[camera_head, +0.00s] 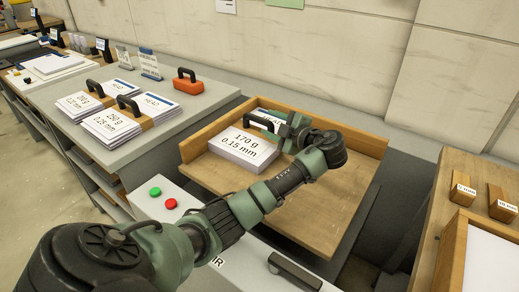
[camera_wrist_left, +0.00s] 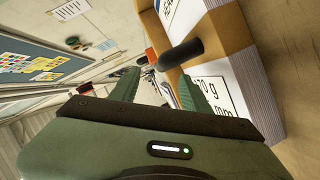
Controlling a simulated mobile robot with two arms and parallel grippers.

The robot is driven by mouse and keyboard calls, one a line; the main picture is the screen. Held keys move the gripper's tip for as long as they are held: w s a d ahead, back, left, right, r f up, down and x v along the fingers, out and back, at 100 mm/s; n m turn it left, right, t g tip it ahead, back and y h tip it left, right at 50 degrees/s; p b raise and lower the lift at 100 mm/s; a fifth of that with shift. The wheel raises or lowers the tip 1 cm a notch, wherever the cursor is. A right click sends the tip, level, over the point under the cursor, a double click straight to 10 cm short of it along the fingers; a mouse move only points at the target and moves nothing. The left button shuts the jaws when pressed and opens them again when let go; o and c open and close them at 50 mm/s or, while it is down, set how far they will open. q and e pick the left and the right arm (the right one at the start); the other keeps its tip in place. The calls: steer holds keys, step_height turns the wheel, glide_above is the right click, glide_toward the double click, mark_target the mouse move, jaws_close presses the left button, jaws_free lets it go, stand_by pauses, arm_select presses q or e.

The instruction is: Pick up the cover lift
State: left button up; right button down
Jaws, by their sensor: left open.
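The cover lift, a paper stack labelled "170 g 0.15 mm" (camera_head: 240,147), lies in a wooden tray (camera_head: 310,225), and its banded side fills the right of the left wrist view (camera_wrist_left: 245,75). A brown band runs around it with a dark handle, whose rounded end (camera_wrist_left: 182,54) shows in the wrist view. My left gripper (camera_head: 290,128) is at the far right side of the stack, close to the handle. In the wrist view the fingers (camera_wrist_left: 160,76) are apart, with the handle just beyond their tips. I cannot tell whether they touch it. My right gripper is not in view.
Raised wooden walls (camera_head: 330,132) edge the tray at the back. On the left bench are more banded stacks (camera_head: 108,126) and an orange box with a handle (camera_head: 188,86). Green (camera_head: 155,191) and red (camera_head: 171,204) buttons are at the front. Wooden blocks (camera_head: 503,205) stand right.

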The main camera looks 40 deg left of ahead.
mark_target(262, 121)
arm_select(q)
steer(key=shift+a+f, duration=0.1)
steer(key=shift+f, duration=0.35)
steer(key=x, duration=0.7)
steer(key=shift+a, duration=0.3)
jaws_close()
stand_by(0.6)
steer(key=shift+r, duration=0.15)
